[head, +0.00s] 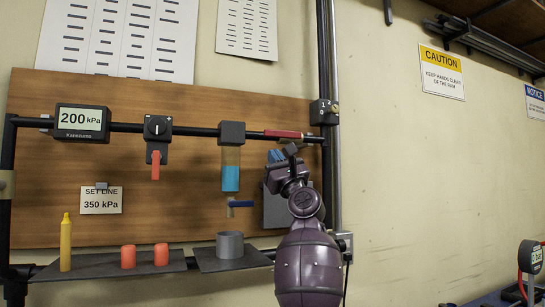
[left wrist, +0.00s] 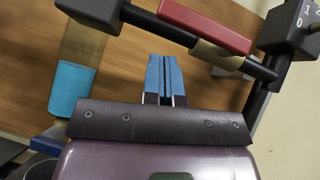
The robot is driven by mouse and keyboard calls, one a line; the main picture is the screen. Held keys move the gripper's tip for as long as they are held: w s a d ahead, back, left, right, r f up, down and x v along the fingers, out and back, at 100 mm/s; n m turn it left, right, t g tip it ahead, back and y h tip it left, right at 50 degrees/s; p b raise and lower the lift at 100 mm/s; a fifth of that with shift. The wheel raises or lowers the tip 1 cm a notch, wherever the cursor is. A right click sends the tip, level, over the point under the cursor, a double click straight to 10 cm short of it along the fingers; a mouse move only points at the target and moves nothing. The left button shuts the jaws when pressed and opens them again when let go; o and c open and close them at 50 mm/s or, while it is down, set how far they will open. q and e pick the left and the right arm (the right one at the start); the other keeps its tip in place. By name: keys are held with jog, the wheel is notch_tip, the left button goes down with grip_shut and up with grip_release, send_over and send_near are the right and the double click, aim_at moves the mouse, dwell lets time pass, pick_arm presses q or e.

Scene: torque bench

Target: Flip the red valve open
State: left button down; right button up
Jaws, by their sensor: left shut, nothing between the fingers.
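The red valve's long red lever (head: 283,134) lies along the black pipe near the right end of the wooden board. In the left wrist view the red lever (left wrist: 205,25) runs nearly parallel to the pipe, beside a brass-coloured body (left wrist: 222,58). My left gripper (head: 276,156) is just below the lever in the head view, apart from it. In the left wrist view its blue fingers (left wrist: 164,77) are together with nothing between them, pointing towards the pipe. My right gripper is in neither view.
A gauge (head: 81,122) reads 200 kPa; a card (head: 101,200) says set line 350 kPa. A black knob (head: 158,127) has an orange-red handle (head: 156,165) below. A blue-filled cylinder (head: 231,178) and blue lever (head: 242,204) hang left of my gripper. A shelf (head: 110,270) holds a yellow bottle and red cylinders.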

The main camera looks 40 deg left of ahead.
pick_arm(q)
jog(key=s+b+v, duration=0.1)
jog(key=v, duration=0.9)
jog(key=shift+s+a+f+b, duration=0.15)
jog(key=shift+a+f+b, duration=0.1)
jog(key=shift+f+b, duration=0.15)
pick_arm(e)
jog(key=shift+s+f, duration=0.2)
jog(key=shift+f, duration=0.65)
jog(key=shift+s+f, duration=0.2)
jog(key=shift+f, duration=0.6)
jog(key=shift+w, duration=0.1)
